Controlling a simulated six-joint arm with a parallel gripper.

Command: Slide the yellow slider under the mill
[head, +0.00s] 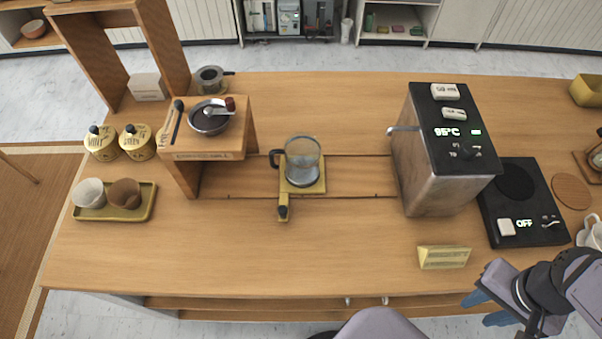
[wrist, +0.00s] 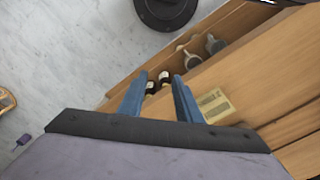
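The yellow slider (head: 284,203) sits on a track across the middle of the wooden counter. It has a flat plate and a short handle with a dark knob towards the front. A glass carafe (head: 302,163) with a dark handle stands upright on its plate. The mill (head: 208,155) is a wooden stand with a bowl-shaped grinder and red-knobbed crank on top, left of the slider and apart from it. My gripper (head: 486,306) is at the counter's front right, far from the slider. In the wrist view my gripper (wrist: 160,98) has its blue fingers apart with nothing between them.
A boxy machine (head: 445,150) reading 95°C stands right of the slider. A black scale (head: 520,200) marked OFF is beside it. A yellow card holder (head: 443,257) lies near the front edge. Yellow canisters (head: 137,142) and a yellow tray (head: 141,204) are at left. The front middle counter is clear.

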